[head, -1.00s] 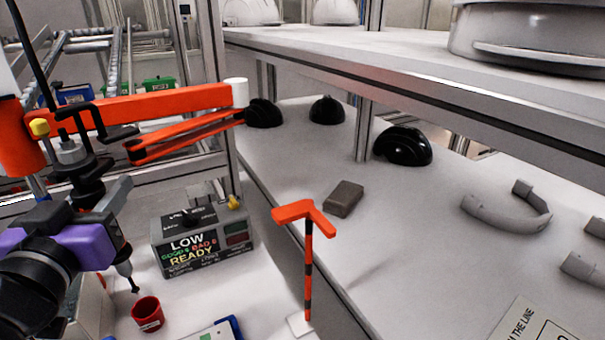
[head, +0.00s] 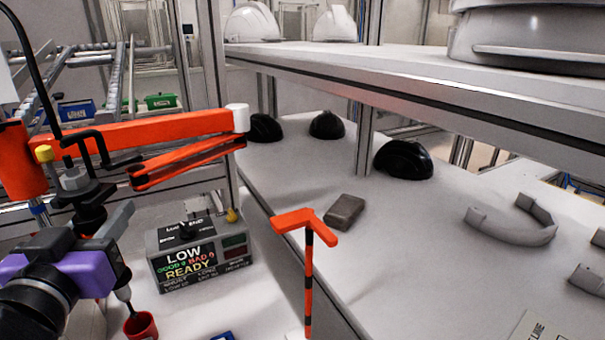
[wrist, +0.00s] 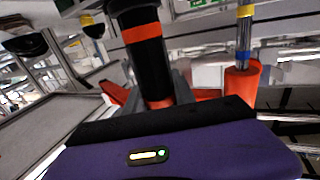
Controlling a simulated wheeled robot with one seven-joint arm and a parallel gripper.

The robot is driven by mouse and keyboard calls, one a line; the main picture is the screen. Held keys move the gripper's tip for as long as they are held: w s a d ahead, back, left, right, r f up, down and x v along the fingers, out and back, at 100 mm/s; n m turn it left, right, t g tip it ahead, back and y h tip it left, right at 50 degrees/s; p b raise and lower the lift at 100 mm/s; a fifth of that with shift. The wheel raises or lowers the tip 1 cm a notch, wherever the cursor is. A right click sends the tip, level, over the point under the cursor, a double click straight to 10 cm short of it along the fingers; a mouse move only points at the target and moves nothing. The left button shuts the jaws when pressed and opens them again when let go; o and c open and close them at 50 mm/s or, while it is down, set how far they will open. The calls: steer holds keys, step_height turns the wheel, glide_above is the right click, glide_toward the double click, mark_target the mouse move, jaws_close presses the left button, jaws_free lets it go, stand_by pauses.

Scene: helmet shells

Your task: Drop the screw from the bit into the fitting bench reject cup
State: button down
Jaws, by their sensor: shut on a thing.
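My gripper (head: 100,232), with its purple and black body, is at the left of the head view. It is shut on a black screwdriver (head: 92,215), which hangs from the orange arm. The driver's black body with orange bands (wrist: 143,50) stands between the fingers in the wrist view. Its bit (head: 123,292) points down, slightly tilted. The bit's lower end is at the mouth of the red reject cup (head: 143,329). I cannot tell how far inside it is. The screw is too small to make out. The cup is cut by the picture's lower edge.
A grey counter box (head: 200,255) reading "LOW", "READY" stands right of the cup. An orange-topped striped post (head: 308,270) stands at the bench's right. The orange balancer arm (head: 150,130) spans above. A shelf bench (head: 400,270) with black shells (head: 403,159) lies to the right.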

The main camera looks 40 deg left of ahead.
steer(key=shift+f+b, duration=1.15)
steer(key=shift+f, duration=0.5)
stand_by(1.5)
steer(key=shift+r, duration=0.1)
steer(key=shift+r+p, duration=2.15)
steer(key=shift+r, duration=0.8)
